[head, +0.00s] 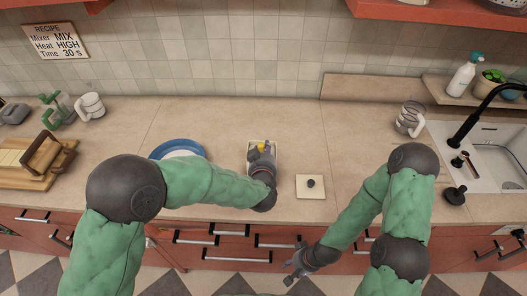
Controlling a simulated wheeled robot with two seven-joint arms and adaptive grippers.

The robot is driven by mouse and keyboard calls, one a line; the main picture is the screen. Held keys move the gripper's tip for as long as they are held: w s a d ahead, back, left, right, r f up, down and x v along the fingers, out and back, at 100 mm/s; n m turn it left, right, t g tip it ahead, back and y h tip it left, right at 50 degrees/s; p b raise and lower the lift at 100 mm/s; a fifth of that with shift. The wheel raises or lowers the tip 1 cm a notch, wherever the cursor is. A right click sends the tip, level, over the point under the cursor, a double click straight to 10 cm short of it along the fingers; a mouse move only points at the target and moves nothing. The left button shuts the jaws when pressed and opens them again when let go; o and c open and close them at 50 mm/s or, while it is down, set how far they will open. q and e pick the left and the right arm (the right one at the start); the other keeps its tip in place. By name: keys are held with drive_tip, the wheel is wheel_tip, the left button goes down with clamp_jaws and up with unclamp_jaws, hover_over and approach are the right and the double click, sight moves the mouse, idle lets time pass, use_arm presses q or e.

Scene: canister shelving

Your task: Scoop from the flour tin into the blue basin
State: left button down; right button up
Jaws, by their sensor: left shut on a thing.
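The blue basin (178,144) stands on the counter left of centre, partly hidden by my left arm; something pale shows inside it. The flour tin (275,147) is a pale square container right of the basin, mostly covered by my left gripper. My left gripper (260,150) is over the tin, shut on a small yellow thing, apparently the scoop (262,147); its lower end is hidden. A square pale lid with a dark knob (310,184) lies on the counter right of the tin. My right gripper (290,279) hangs low in front of the drawers, away from these things; its jaws are unclear.
A glass jug (409,118) stands on the right, near the sink (497,150) and black tap. A bread board (40,165) and a white mug (91,106) are at the left. The counter between lid and jug is clear.

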sight(263, 147)
use_arm(q)
drive_tip(key=shift+s+a+f+g, duration=0.15)
drive_tip(key=shift+s+f, duration=0.15)
drive_tip(key=shift+f, duration=0.4)
drive_tip(key=shift+s+d+f+g, duration=0.15)
drive_tip(key=shift+s+f, duration=0.15)
drive_tip(key=shift+f, duration=0.35)
drive_tip(key=shift+w+r+p, duration=0.3)
drive_tip(key=shift+r+p, duration=0.6)
drive_tip(key=shift+p, duration=0.1)
drive_tip(key=shift+w+r+p, duration=0.2)
drive_tip(key=shift+r+p, duration=1.2)
drive_tip(key=shift+r, duration=0.6)
drive_tip(key=shift+r+p, duration=2.05)
drive_tip(key=shift+r, duration=0.35)
